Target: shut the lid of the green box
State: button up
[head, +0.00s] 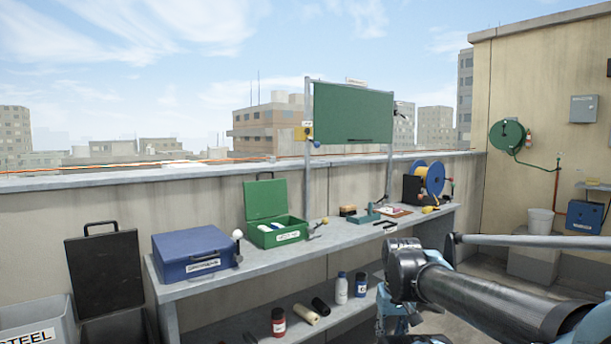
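The green box (277,237) stands on the grey bench, left of its middle. Its lid (265,199) is open and stands upright at the back, with a dark handle on top. The box has a pale label on its front, and white things show inside it. My arm reaches in from the right edge, well to the right of the box and apart from it. My gripper cannot be made out in this view.
A shut blue box (194,252) stands left of the green box, with a white-knobbed item (238,245) between them. Tools and a cable reel (431,180) lie further right. A green board (352,113) rises behind. Bottles (341,288) stand on the lower shelf.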

aim_at(266, 197)
jog(key=z, duration=1.35)
jog(key=k, duration=1.8)
jog(key=u, duration=1.45)
jog(key=i, duration=1.05)
jog(key=z, duration=0.05)
